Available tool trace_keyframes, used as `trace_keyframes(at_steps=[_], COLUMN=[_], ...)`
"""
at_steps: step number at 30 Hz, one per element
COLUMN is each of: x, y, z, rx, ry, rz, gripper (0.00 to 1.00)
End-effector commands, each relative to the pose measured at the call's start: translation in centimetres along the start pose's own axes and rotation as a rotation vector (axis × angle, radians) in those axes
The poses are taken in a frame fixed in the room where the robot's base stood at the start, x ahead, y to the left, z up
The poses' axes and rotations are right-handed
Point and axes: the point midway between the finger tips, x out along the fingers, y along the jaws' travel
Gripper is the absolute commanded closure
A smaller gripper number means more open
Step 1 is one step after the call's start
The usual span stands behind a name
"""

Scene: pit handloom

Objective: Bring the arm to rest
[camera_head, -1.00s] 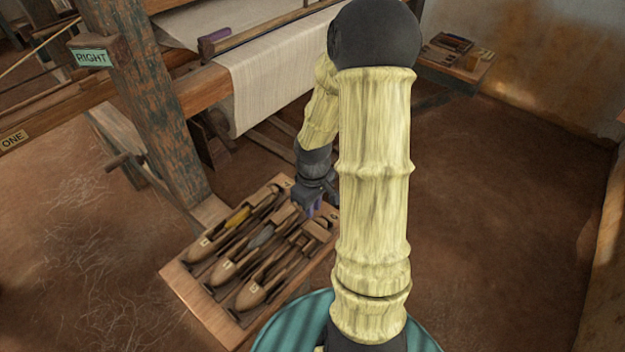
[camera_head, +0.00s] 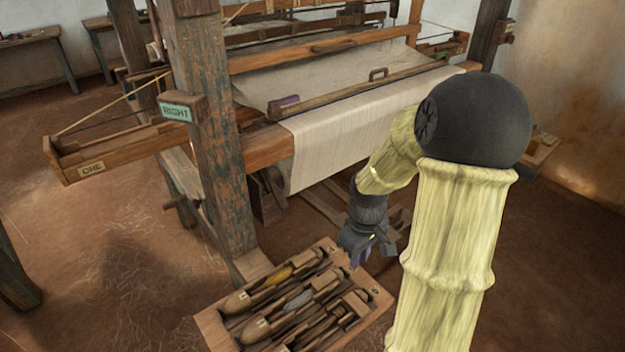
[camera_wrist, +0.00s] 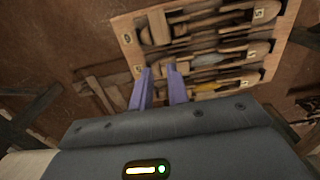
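My arm is bent, with its pale upper link and dark elbow on the right of the head view. My gripper (camera_head: 360,256) hangs pointing down beside the far right part of the wooden shuttle tray (camera_head: 212,328). In the wrist view its two purple fingers (camera_wrist: 159,88) stand apart with nothing between them, so it is open and empty. The tray also shows in the wrist view (camera_wrist: 126,36), beyond the fingertips. It holds several wooden shuttles, one with yellow yarn (camera_head: 277,275) and one with grey yarn (camera_head: 299,299).
The loom's post with the RIGHT sign (camera_head: 177,108) stands left of the gripper. Pale cloth (camera_head: 340,135) stretches over the front beam behind it. A box marked ONE (camera_head: 92,168) juts out to the left. Bare earth floor lies to the left and right.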

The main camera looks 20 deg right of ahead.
Motion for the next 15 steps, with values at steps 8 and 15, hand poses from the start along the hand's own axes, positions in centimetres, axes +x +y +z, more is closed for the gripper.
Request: trace_keyframes(at_steps=[8, 15], x=[-1.9, -6.7], y=[-1.8, -7.2], z=[-0.2, 0.1], rx=[0.03, 0.156], ry=[0.015, 0.093], rz=[0.021, 0.061], gripper=[0.83, 0.83])
